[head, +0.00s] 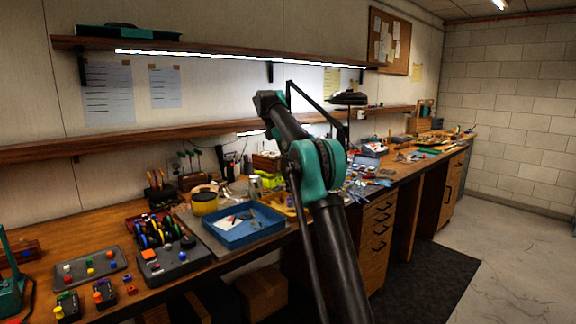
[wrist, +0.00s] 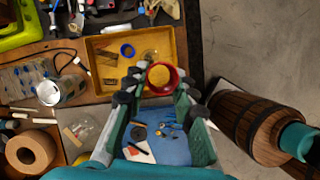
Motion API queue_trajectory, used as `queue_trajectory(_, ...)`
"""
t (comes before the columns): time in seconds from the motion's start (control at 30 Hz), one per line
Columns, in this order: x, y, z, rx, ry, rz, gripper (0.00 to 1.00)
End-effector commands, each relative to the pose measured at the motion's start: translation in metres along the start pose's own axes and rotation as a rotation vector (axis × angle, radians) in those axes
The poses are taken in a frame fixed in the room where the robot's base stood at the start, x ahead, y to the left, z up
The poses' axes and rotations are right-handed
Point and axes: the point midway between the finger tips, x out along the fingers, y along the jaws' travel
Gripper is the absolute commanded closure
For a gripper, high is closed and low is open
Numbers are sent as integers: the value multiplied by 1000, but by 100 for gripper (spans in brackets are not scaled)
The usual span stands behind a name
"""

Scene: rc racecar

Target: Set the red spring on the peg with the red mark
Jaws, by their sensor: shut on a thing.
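In the wrist view the fingertips of my gripper (wrist: 160,86) are shut on a round red thing with an open middle, which I take to be the red spring (wrist: 162,66). I look through it end-on, so its coils do not show clearly. It is above the bench, over the near edge of a yellow tray. In the head view my arm crosses the middle and hides the gripper and spring. A grey board (head: 90,268) with several small coloured pieces, some red, lies at the left. I cannot make out which peg bears a red mark.
A blue tray (head: 213,236) with small parts lies at the bench's front edge. The yellow tray (wrist: 108,81) holds a blue ring. A glass jar (wrist: 66,90) and a tape roll (wrist: 30,148) are on the left. A barrel-like wooden thing (wrist: 240,118) is on the right.

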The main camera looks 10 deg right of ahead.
Motion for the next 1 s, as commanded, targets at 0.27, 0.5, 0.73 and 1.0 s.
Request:
queue_trajectory(0.27,-14,0,6,0,0,0,87)
queue_trajectory(0.5,-25,0,10,0,0,0,87)
queue_trajectory(0.73,-28,0,12,0,0,0,87)
queue_trajectory(1.0,-23,0,10,22,0,-9,87)
